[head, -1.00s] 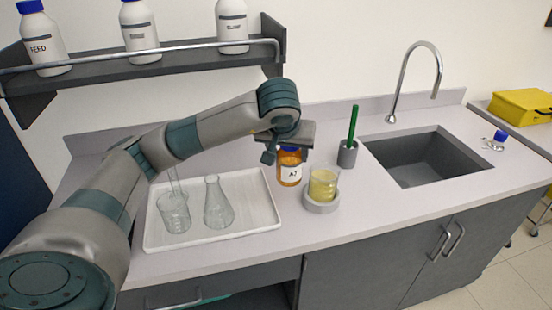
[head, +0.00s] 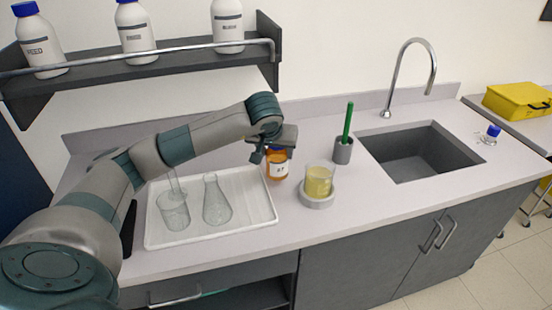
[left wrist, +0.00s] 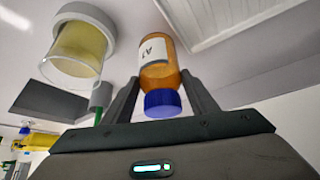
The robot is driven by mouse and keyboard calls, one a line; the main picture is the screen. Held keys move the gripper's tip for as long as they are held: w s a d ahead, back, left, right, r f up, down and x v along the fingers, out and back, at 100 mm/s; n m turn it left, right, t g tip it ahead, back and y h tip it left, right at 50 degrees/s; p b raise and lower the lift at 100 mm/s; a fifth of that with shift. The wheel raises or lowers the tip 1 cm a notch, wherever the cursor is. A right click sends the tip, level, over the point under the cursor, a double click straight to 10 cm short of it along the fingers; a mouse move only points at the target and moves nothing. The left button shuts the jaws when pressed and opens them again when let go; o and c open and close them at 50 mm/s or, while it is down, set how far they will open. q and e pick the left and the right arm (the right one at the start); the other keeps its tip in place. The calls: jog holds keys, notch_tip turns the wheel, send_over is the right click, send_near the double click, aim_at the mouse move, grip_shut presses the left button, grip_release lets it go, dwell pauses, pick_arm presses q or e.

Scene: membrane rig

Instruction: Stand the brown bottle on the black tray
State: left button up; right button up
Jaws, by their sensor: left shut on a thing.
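The brown bottle (head: 278,165), with a white label and a blue cap, is upright just right of the white tray. My left gripper (head: 275,149) is shut on it near the top. In the left wrist view the bottle (left wrist: 160,68) sits between the two fingers (left wrist: 162,98), its blue cap toward the palm. I cannot tell whether its base touches the counter. A dark strip (head: 128,230) shows on the counter beside my left arm, mostly hidden; I cannot tell whether it is the black tray. My right gripper is not in view.
A white tray (head: 254,222) holds clear glassware. A beaker of yellow liquid (head: 319,181) on a round grey base stands right of the bottle, near a grey holder (head: 342,151) with a green stick. The sink (head: 420,155) is farther right. A shelf (head: 150,67) with white bottles hangs above.

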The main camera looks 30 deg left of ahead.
aim_at(275, 157)
pick_arm(q)
notch_tip(275, 157, down, 2)
jog(key=shift+f+p, duration=0.25)
jog(key=shift+p, duration=0.4)
jog(key=shift+f, duration=0.25)
jog(key=shift+f, duration=0.15)
jog(key=o, duration=1.4)
jog(key=shift+c, duration=0.2)
